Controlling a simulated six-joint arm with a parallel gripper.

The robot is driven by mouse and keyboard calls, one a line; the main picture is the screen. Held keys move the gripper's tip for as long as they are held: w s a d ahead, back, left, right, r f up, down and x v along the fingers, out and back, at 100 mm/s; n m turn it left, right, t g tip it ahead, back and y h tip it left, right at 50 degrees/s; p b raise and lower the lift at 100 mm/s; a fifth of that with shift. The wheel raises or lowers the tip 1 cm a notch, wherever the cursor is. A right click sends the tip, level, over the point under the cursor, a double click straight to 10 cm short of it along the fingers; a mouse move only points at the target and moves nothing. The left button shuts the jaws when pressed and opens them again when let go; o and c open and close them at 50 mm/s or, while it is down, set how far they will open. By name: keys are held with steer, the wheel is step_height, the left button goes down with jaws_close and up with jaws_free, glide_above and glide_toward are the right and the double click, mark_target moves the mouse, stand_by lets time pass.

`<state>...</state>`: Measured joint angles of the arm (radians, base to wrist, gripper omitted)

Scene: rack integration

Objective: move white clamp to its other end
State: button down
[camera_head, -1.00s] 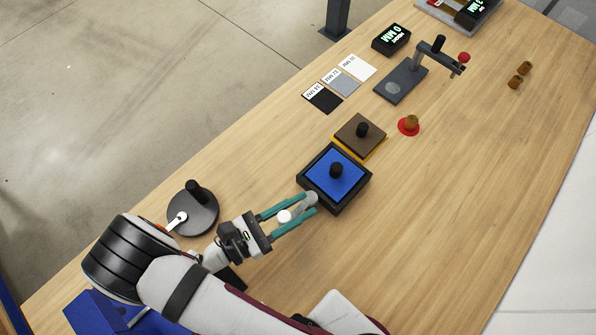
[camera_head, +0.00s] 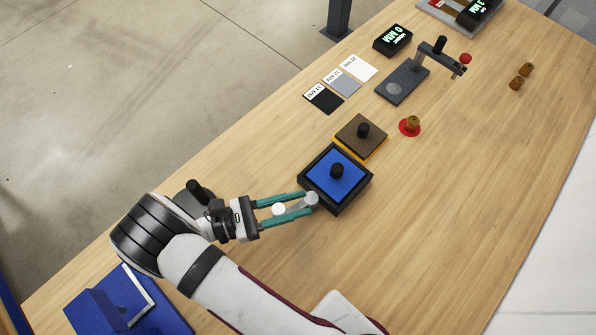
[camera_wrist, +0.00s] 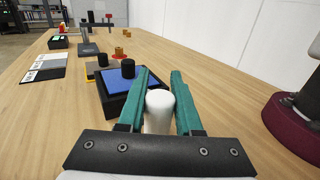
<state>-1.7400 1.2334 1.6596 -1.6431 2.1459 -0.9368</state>
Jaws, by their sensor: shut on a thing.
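My gripper (camera_head: 308,201) has two teal fingers, near the front left edge of a black box with a blue top (camera_head: 335,176). In the wrist view the fingers are closed on a white upright cylinder with a rounded top (camera_wrist: 159,103). In the head view a white round end (camera_head: 278,209) shows between the fingers, and a grey cylindrical part (camera_head: 311,199) lies at the fingertips. I cannot tell whether these are one piece, or whether the white cylinder is the clamp. No other white clamp shows clearly.
A brown-topped block (camera_head: 361,136) stands behind the blue-topped box, near a red disc with a brown peg (camera_head: 410,124). A dark round base with a black handle (camera_head: 195,188) is partly hidden behind my arm. A blue object (camera_head: 130,305) is at lower left.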

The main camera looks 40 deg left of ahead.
steer(key=shift+a+m+g+h, duration=0.35)
steer(key=shift+m+g+h, duration=0.3)
steer(key=shift+h, duration=0.25)
steer(key=c, duration=0.6)
jaws_free()
steer(key=shift+r, duration=0.1)
